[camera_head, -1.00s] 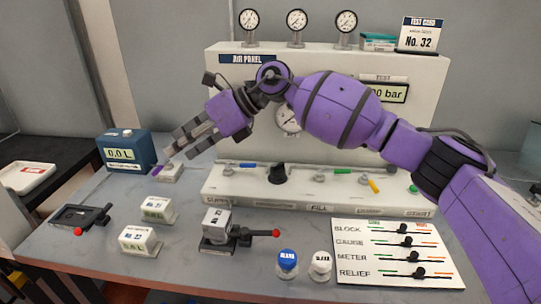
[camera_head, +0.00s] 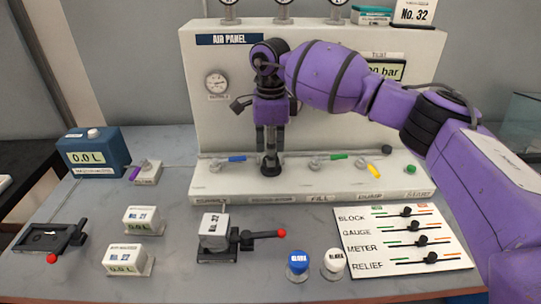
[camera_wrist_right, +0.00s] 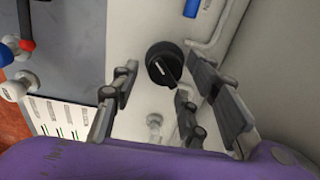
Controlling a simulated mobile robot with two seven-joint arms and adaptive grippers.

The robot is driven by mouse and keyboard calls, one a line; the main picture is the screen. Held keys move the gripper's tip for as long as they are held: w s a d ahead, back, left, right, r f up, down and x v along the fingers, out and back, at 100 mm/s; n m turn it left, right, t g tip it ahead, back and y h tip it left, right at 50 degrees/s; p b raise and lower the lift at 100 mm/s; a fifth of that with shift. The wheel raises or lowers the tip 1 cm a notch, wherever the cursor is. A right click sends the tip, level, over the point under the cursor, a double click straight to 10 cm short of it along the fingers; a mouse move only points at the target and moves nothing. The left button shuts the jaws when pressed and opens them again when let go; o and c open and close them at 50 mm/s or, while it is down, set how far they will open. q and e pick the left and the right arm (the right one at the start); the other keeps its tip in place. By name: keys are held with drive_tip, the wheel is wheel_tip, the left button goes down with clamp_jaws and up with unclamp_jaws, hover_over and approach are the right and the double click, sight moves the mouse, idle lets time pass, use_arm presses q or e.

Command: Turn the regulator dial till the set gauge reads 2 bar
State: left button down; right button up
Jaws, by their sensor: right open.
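The black regulator dial (camera_head: 271,167) sits on the front ledge of the white air panel (camera_head: 330,190). My right gripper (camera_head: 271,150) points down over it, with its fingers at the dial's top. In the right wrist view the dial (camera_wrist_right: 164,64) shows its ridge and white mark, lying between the open fingers (camera_wrist_right: 160,80); contact cannot be told. The panel face behind my right gripper is hidden, so the set gauge cannot be identified. My left gripper is out of view.
Blue (camera_head: 232,159), green (camera_head: 330,157) and yellow (camera_head: 374,167) handles lie along the ledge beside the dial. A red-tipped lever (camera_head: 265,234), bottle-like knobs and a slider card (camera_head: 405,240) stand in front. A blue meter box (camera_head: 95,152) is at left.

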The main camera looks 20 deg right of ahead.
drive_tip(key=shift+s+f, duration=0.1)
drive_tip(key=shift+f, duration=0.85)
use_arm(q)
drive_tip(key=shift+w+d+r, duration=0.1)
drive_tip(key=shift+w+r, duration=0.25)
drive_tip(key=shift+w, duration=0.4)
use_arm(e)
drive_tip(key=shift+f, duration=0.1)
drive_tip(key=shift+f, duration=0.1)
drive_tip(key=c, duration=1)
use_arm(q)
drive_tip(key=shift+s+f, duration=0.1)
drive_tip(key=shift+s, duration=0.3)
